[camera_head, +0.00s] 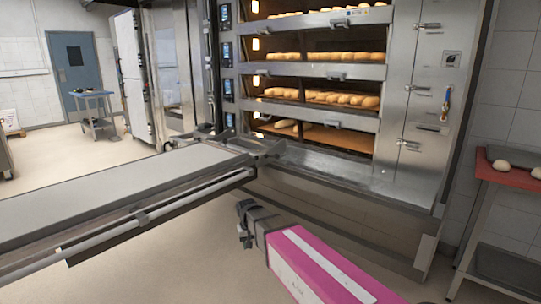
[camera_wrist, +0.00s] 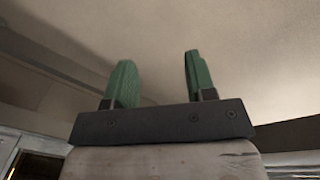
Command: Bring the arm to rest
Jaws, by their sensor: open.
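My gripper (camera_wrist: 158,78) shows in the wrist view with its two green fingers spread apart and nothing between them. Behind the fingers in that view is a plain pale surface, blurred. In the head view my gripper (camera_head: 243,222) is the dark end of my pink and white arm. It is in front of the deck oven (camera_head: 400,185) and to the right of the long loader table (camera_head: 110,190). It appears apart from both, though the depth is hard to judge.
The oven's decks hold several loaves (camera_head: 345,98). A red-topped stand (camera_head: 510,172) with dough pieces is at the right. A small blue table (camera_head: 92,94) stands far back near a blue door (camera_head: 75,62). Open floor (camera_head: 195,250) lies below my gripper.

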